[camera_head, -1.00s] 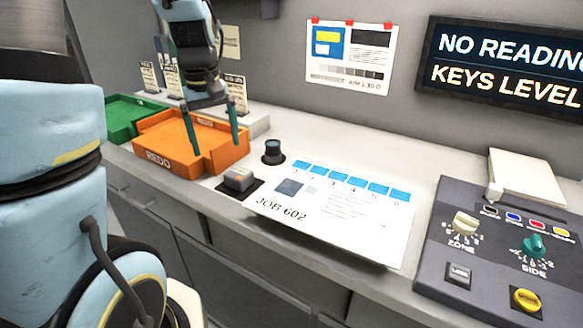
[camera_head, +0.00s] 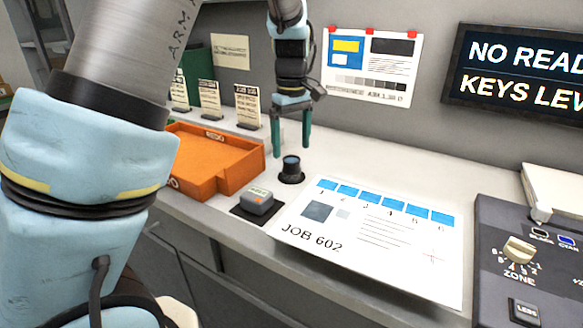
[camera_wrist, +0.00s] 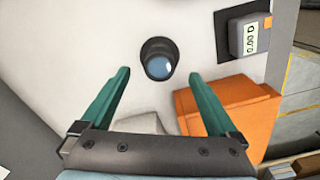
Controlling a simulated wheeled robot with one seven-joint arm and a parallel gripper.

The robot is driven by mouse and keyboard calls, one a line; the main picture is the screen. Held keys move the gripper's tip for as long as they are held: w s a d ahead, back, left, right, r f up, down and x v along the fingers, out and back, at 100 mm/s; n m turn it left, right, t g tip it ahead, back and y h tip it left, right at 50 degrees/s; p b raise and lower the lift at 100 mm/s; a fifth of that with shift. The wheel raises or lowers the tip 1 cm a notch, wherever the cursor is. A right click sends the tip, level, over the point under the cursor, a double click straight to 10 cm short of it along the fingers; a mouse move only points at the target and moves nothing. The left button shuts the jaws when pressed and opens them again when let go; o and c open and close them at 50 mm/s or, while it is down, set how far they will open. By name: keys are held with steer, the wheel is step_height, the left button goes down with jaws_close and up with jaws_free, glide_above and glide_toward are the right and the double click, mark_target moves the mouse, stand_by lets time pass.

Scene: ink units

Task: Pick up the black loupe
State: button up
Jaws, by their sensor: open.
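The black loupe (camera_head: 291,168) stands upright on the white counter, between the orange tray and the printed sheet. It also shows in the wrist view (camera_wrist: 159,60), seen from above with a bluish lens on top. My gripper (camera_head: 291,146) has two green fingers, apart and pointing down, above the counter and just behind or over the loupe in the head view. In the wrist view my gripper (camera_wrist: 160,72) is open and empty. The loupe lies ahead of the fingertips, roughly centred between them, and nothing hides it there.
The orange tray (camera_head: 205,182) is left of the loupe. A small grey device (camera_head: 257,201) on a black pad sits in front of it. The JOB 602 sheet (camera_head: 345,262) lies to the right, then the control console (camera_head: 490,235). Label cards (camera_head: 210,99) stand behind the tray.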

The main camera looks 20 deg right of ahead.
mark_target(292, 159)
steer(key=shift+f+p, duration=0.8)
steer(key=shift+f, duration=2)
steer(key=shift+c, duration=0.2)
steer(key=c, duration=1.4)
steer(key=shift+r, duration=0.1)
